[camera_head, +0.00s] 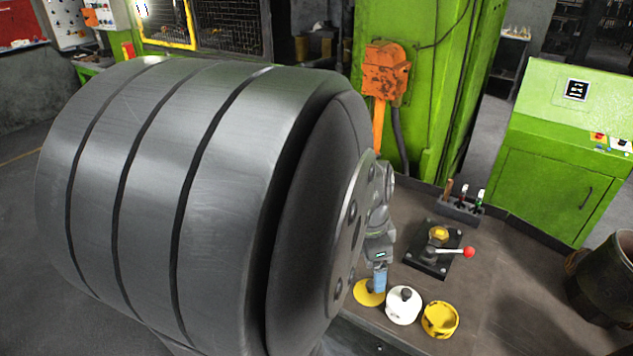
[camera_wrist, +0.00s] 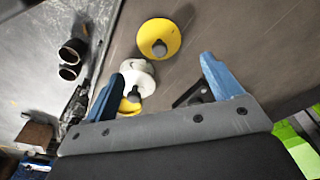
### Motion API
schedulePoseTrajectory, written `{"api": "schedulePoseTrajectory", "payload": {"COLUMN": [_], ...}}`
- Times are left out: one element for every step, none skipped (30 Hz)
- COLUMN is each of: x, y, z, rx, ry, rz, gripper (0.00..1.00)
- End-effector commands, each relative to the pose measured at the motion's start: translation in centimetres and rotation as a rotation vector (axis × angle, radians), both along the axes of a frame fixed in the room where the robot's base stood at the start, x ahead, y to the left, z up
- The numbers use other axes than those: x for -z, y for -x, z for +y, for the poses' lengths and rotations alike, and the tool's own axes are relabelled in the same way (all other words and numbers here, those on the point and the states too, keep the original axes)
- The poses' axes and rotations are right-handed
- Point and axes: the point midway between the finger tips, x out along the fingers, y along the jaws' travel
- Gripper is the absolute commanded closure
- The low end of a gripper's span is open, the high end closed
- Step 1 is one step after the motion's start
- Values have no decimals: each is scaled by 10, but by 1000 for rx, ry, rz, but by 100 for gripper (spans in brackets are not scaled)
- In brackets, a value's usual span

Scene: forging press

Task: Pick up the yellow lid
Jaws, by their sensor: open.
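The yellow lid (camera_head: 366,294) is a flat round disc on the brown table top, at the left of a row in the head view. In the wrist view the yellow lid (camera_wrist: 173,36) shows a dark knob and lies past the fingertips, roughly ahead of the gap between them. My gripper (camera_head: 379,283) has blue fingers and is close to the lid, partly covering it in the head view. In the wrist view my gripper (camera_wrist: 162,66) is open, with nothing held between its fingers. Whether a finger touches the lid cannot be told.
A white round pot (camera_head: 402,309) with a dark knob and a yellow round container (camera_head: 440,320) stand just right of the lid. A black lever box (camera_head: 425,262) with a red-knobbed lever is behind them, near a small tool holder (camera_head: 461,211). Table is clear toward the right.

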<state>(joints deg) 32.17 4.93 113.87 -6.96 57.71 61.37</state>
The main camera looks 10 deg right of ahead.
Motion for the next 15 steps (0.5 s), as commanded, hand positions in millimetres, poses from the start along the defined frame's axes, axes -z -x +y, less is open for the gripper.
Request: {"api": "schedulePoseTrajectory", "payload": {"x": [9,13,17,20,22,24,25,26,29,32,36,42,47,51,57], "y": [1,1,0,0,0,0,0,0,0,1,1,1,1,1,1], "z": [-1,-2,-2,-3,-3,-3,-3,-3,-4,-4,-4,-5,-6,-6,-7], "rx": [0,0,0,0,0,0,0,0,0,0,0,0,0,0,0], "ry": [-2,-2,-1,-1,-1,0,0,0,-1,-1,-2,-3,-3,-3,-3], "rz": [4,4,2,2,2,0,0,0,1,2,2,4,4,3,3], "gripper": [16,16,16,16,16,16,16,16,16,16,16,16,16,16,16]}}
